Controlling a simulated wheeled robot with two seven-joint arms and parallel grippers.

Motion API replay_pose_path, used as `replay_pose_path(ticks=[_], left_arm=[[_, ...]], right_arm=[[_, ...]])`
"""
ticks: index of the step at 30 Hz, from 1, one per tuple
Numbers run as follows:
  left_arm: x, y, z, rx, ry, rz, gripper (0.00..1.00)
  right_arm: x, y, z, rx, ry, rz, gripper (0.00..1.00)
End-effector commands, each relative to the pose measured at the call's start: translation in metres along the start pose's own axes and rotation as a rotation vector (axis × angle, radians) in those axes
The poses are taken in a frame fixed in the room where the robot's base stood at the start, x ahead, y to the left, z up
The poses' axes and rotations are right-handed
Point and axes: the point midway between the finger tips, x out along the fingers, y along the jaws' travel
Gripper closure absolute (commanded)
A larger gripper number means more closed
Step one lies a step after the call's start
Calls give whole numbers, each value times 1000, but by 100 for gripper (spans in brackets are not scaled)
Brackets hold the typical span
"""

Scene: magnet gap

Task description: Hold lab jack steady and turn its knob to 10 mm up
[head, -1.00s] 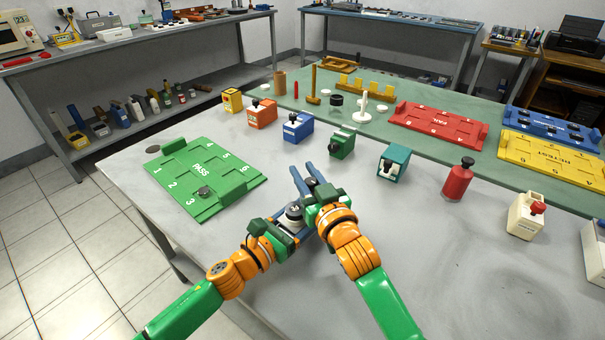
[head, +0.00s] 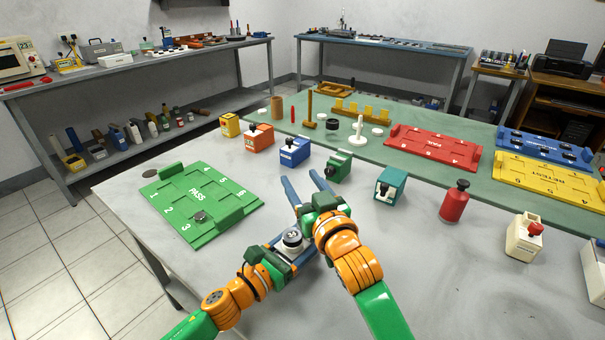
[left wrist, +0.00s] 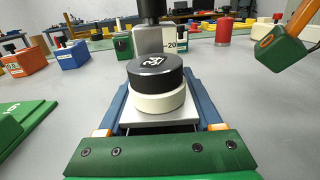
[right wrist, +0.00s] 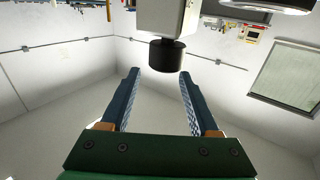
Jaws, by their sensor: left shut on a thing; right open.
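The lab jack shows in the left wrist view as a silver plate (left wrist: 160,117) bearing a white disc (left wrist: 157,101) with a black, marked top (left wrist: 155,72). Behind these stands a grey block (left wrist: 153,41) with a "-20" mark and a black knob on top. My left gripper (head: 293,245) is shut on the jack, its blue fingers along both sides. My right gripper (head: 304,184) is open in the head view, its fingers spread. In the right wrist view the black knob (right wrist: 167,56) appears by its fingertips; I cannot tell whether it lies between them. The head view hides the knob.
A green PASS tray (head: 195,205) lies to the left. Blue (head: 295,152), green (head: 339,168) and teal (head: 391,185) blocks stand beyond my grippers. A red cylinder (head: 455,203) and a cream block (head: 523,237) stand to the right.

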Motion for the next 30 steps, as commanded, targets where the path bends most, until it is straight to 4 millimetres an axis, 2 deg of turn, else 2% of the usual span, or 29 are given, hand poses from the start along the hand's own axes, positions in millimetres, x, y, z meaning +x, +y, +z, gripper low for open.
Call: replay_pose_path(ticks=[1,3,7,10,17,20,23,26,27,30], left_arm=[[0,0,-2,-1,4,0,100],[0,0,-2,-1,4,0,100],[0,0,-2,-1,4,0,100],[0,0,-2,-1,4,0,100],[0,0,-2,-1,4,0,100],[0,0,-2,-1,4,0,100],[0,0,-2,-1,4,0,100],[0,0,-2,-1,4,1,100],[0,0,-2,-1,4,1,100],[0,0,-2,-1,4,1,100]], right_arm=[[0,-1,-15,-1,7,-2,38],[0,0,-32,-2,7,-1,38],[0,0,-53,-1,4,0,38],[0,0,-59,0,2,0,38],[-1,0,-59,-1,0,0,38],[-3,3,-61,-119,16,12,38],[-13,10,-65,-577,70,54,38],[-32,11,-59,-1283,134,98,38],[-41,10,-51,-1569,157,107,38],[-66,10,-23,-2205,216,100,38]])
